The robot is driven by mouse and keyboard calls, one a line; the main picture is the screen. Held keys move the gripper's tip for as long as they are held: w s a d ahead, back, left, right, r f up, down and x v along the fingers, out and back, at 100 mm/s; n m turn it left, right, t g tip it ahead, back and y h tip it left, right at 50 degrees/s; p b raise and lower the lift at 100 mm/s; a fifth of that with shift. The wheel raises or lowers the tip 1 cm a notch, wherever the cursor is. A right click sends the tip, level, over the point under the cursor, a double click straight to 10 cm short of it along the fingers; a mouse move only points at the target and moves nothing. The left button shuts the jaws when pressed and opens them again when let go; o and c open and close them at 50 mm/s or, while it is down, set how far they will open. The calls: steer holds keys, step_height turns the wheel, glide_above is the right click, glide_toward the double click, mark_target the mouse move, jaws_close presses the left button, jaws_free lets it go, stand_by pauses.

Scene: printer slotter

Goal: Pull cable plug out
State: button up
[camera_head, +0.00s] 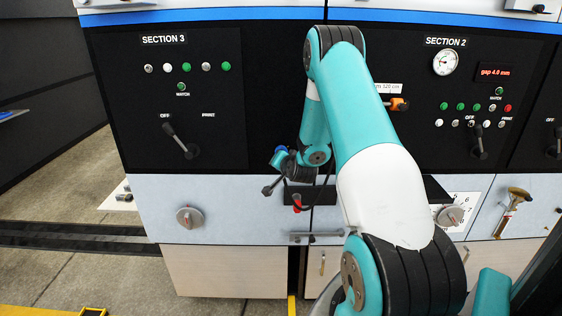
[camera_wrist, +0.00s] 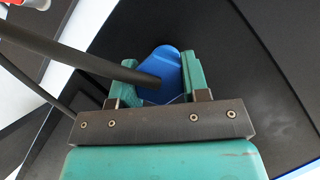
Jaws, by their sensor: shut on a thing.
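My gripper (camera_wrist: 161,72) is shut on a blue cable plug (camera_wrist: 172,60), which sits between its two teal fingers in the wrist view. A thick black cable (camera_wrist: 70,57) runs from the plug to the upper left. In the head view my gripper (camera_head: 285,157) is in front of the dark panel, left of my arm, with a bit of blue (camera_head: 280,149) at its tip. Whether the plug is still seated in a socket is hidden. A red piece (camera_head: 297,201) is on the light panel below, close to the dark cable.
The Section 3 panel (camera_head: 215,115) with switches and a lever is to the left. The Section 2 panel (camera_head: 470,90) with a gauge is to the right. A round knob (camera_head: 189,217) and a handle (camera_head: 310,236) are on the light panel below. Open floor lies at left.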

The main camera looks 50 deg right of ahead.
steer(key=shift+s+a+b, duration=0.3)
steer(key=shift+s+a, duration=0.65)
steer(key=shift+a, duration=0.2)
steer(key=s+d+n+g+h+b, duration=0.1)
steer(key=s+d+b, duration=0.4)
steer(key=s+d, duration=0.3)
steer(key=s+d+f+n+g+b, duration=0.1)
steer(key=s+d+n+b, duration=0.1)
steer(key=s+d+b, duration=0.4)
steer(key=s+d+f+n+g+h+b, duration=0.1)
steer(key=s+d+b, duration=0.4)
steer(key=s+d, duration=0.4)
steer(key=shift+s+d+g+h, duration=0.15)
steer(key=shift+s+d+g, duration=0.05)
steer(key=shift+s, duration=0.6)
steer(key=shift+s+d+g+h, duration=0.15)
steer(key=shift+s+d+g, duration=0.05)
steer(key=shift+s, duration=0.6)
steer(key=f+b, duration=0.2)
steer(key=b, duration=0.1)
steer(key=shift+w+a+f+n, duration=0.15)
steer(key=shift+w+f+n, duration=0.05)
steer(key=shift+f+n, duration=0.15)
steer(key=shift+f+b, duration=0.45)
steer(key=shift+f, duration=0.05)
steer(key=shift+f, duration=0.1)
steer(key=shift+f+b, duration=0.8)
steer(key=shift+b, duration=0.05)
